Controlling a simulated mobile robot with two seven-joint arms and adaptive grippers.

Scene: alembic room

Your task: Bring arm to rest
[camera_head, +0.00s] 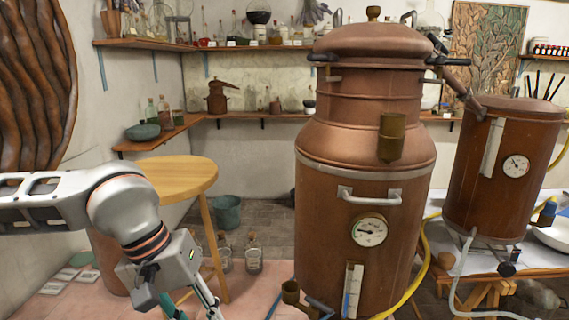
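My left arm comes in from the left edge, in front of the round wooden table. It bends down at a grey wrist, and my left gripper (190,304) hangs at the bottom edge with teal and pale finger parts. Its fingertips are cut off by the frame, so I cannot tell whether it is open or shut. I see nothing held in the part that shows. My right gripper is not in view.
A large copper still (322,235) stands right of centre. A smaller copper vessel (478,185) stands on a table at right, with a yellow hose (424,262). A round wooden table (185,172) is behind my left arm. Glass bottles (254,255) and a bucket (227,211) are on the floor.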

